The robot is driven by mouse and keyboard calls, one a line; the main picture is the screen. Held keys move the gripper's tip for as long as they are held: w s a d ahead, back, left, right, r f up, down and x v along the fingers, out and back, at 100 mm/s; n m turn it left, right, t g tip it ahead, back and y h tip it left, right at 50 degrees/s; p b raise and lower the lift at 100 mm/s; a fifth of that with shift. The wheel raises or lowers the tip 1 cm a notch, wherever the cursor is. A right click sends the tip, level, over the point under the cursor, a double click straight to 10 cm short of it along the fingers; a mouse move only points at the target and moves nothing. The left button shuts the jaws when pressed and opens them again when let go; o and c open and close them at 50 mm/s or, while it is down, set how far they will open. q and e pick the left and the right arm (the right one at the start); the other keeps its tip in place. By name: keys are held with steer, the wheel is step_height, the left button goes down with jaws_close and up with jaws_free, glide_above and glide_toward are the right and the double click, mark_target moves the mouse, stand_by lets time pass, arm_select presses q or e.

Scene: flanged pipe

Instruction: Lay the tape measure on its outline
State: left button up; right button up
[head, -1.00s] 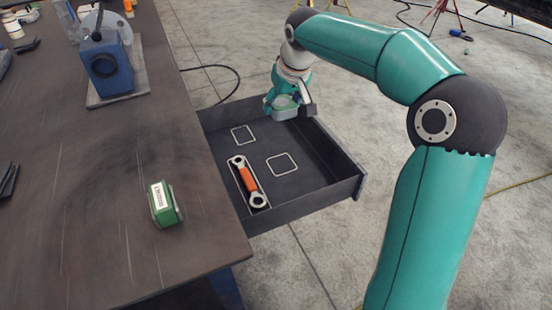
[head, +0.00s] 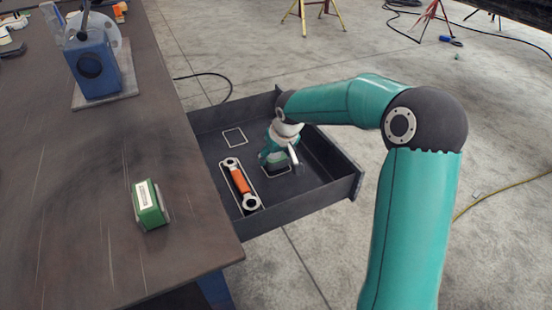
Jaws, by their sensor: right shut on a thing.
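My right gripper (head: 280,160) is inside the open drawer, shut on a small green and grey thing (head: 279,157), which looks like the tape measure. It is low over the right-hand white square outline (head: 276,174), whose near edge shows below it. Gripper and arm hide the rest of that outline, and I cannot tell whether the thing touches the drawer floor. A second white square outline (head: 234,138) lies bare at the back left of the drawer. My left gripper is not in view.
The drawer (head: 307,205) has raised walls. A green block with a white label (head: 149,205) stands on the bench (head: 80,210).

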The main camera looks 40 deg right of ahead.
steer(key=shift+f, duration=0.4)
steer(key=shift+f, duration=0.15)
steer(key=o, duration=1.4)
steer(key=shift+c, duration=0.2)
steer(key=shift+r, duration=0.25)
steer(key=p+v, duration=0.2)
steer(key=v, duration=0.9)
steer(key=shift+s+r, duration=0.25)
steer(key=shift+r, duration=0.1)
